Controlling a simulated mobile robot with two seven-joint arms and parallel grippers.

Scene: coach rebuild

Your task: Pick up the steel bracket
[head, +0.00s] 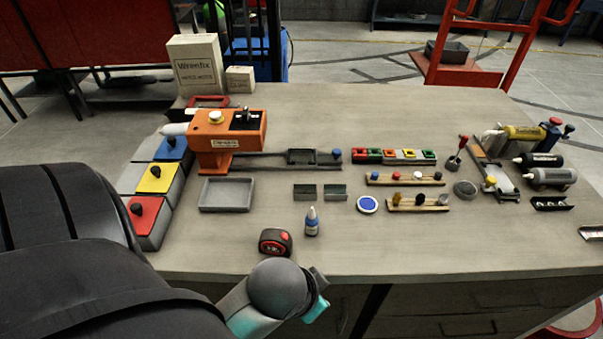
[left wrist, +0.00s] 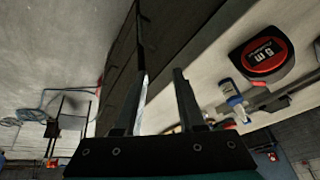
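I cannot pick out the steel bracket for certain. A shiny metal piece (head: 592,232), cut off by the picture's right edge, lies on the table and may be it. A dark angled strip with pale round spots (head: 552,204) lies left of and behind it. My left arm's teal wrist end is at the table's front edge in the head view, far left of both; its fingers are not clear there. In the left wrist view my left gripper (left wrist: 160,62) has its two dark fingers apart, with no held object clearly visible. My right gripper is in neither view.
A tape measure (head: 275,242) and a small blue-white bottle (head: 312,221) stand close to my left wrist. An orange machine (head: 228,138), grey tray (head: 226,195) and colored-lid bins fill the left. The table's front right (head: 470,245) is clear.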

